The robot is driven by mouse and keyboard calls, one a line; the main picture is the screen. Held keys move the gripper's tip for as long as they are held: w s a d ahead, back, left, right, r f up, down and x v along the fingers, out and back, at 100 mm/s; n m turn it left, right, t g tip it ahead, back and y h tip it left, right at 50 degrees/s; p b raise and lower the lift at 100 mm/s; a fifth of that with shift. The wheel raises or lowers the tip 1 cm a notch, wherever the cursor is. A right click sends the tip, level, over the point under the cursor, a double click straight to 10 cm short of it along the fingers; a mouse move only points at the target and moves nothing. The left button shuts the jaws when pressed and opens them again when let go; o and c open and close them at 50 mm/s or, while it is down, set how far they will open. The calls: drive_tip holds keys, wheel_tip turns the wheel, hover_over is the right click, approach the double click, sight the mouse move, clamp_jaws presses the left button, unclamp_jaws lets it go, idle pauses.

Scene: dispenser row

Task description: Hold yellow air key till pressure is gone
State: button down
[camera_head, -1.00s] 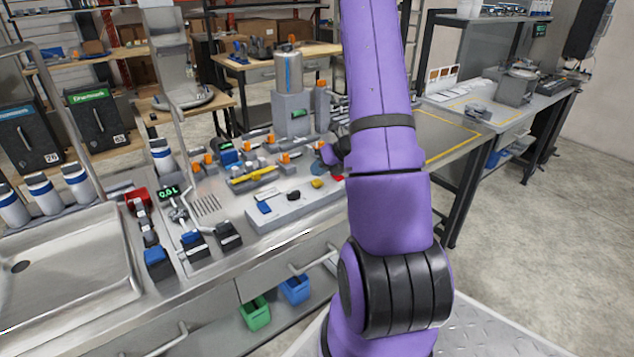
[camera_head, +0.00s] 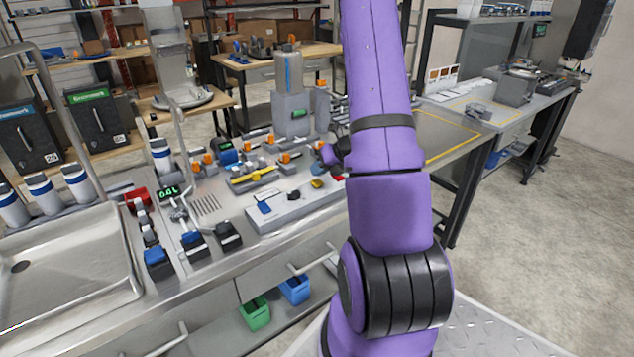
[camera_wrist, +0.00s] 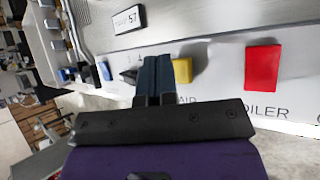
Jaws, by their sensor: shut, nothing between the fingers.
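The yellow key (camera_wrist: 182,70) is on a pale panel in the wrist view, above lettering that ends in "IR". Its left side is partly hidden by my gripper (camera_wrist: 157,60). The blue-grey fingers are shut together with nothing between them, and their tips are at the key's left edge. I cannot tell whether they touch or press it. In the head view the yellow key (camera_head: 317,183) shows small, just left of my purple arm. My fingertips are not clear there.
A red key (camera_wrist: 262,67) sits right of the yellow one, above "OILER". A small display (camera_wrist: 127,19) reads about 57. A black key and a blue key (camera_wrist: 104,71) lie to the left. In the head view a green readout (camera_head: 169,192) stands by the sink.

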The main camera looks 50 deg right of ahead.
sight(318, 180)
drive_tip(key=shift+f, duration=0.1)
drive_tip(key=shift+f, duration=0.3)
drive_tip(key=shift+f, duration=0.5)
idle(1.7)
drive_tip(key=shift+r, duration=0.15)
idle(1.2)
drive_tip(key=shift+r, duration=0.75)
drive_tip(key=shift+r, duration=2.55)
